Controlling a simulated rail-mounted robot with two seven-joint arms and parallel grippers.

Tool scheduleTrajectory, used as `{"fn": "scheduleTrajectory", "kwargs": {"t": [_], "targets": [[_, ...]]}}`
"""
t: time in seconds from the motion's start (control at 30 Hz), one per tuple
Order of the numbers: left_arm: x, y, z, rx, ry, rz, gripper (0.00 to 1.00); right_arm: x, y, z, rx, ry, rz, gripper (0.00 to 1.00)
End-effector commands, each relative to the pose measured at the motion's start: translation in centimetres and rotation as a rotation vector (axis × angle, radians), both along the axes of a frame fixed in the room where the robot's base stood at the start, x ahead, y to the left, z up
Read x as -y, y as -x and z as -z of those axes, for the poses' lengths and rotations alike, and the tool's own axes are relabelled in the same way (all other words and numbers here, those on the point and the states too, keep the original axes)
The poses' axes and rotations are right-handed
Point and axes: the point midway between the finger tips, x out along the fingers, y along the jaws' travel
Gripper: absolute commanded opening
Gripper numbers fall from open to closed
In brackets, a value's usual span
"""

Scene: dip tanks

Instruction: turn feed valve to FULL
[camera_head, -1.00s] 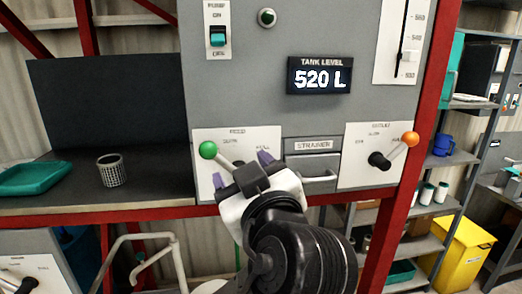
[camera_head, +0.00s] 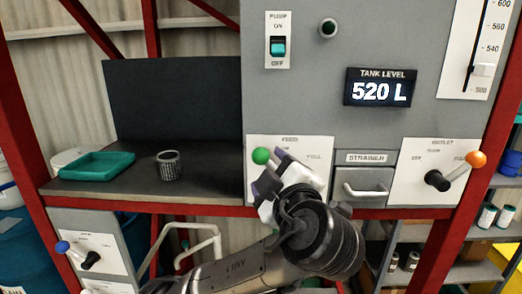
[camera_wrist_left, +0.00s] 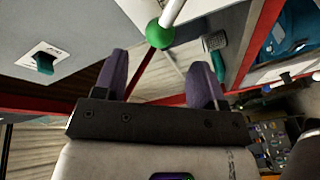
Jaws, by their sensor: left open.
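The feed valve's green ball knob (camera_head: 261,156) sits at the upper left of the white FEED plate (camera_head: 318,143), left of the FULL mark. The gripper hides its shaft and hub in the head view. In the left wrist view the green ball (camera_wrist_left: 160,33) hangs from a white rod, just ahead of the gap between the purple fingers. My left gripper (camera_head: 271,170) is open in front of the plate, just below and right of the knob; its spread fingers also show in the left wrist view (camera_wrist_left: 160,76). Contact with the knob cannot be told. My right gripper is not in view.
The strainer drawer (camera_head: 362,187) and the outlet lever's orange knob (camera_head: 476,159) are right of the FEED plate. A pump switch (camera_head: 278,48) and a display reading 520 L (camera_head: 381,87) are above. A mesh cup (camera_head: 169,165) and teal tray (camera_head: 96,165) stand on the left shelf.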

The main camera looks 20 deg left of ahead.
Motion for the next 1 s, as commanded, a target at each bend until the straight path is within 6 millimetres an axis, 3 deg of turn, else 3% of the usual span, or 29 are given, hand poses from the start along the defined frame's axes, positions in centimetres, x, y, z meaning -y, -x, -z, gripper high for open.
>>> {"fn": "scheduleTrajectory", "kwargs": {"t": [0.43, 1.0], "targets": [[-4.0, -5.0, -0.2, -0.002, -0.001, -0.002, 0.64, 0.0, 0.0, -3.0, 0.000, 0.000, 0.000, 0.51], [-4.7, -6.0, 0.0, -0.002, 0.000, 0.001, 0.62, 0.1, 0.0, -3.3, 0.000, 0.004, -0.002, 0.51]]}}
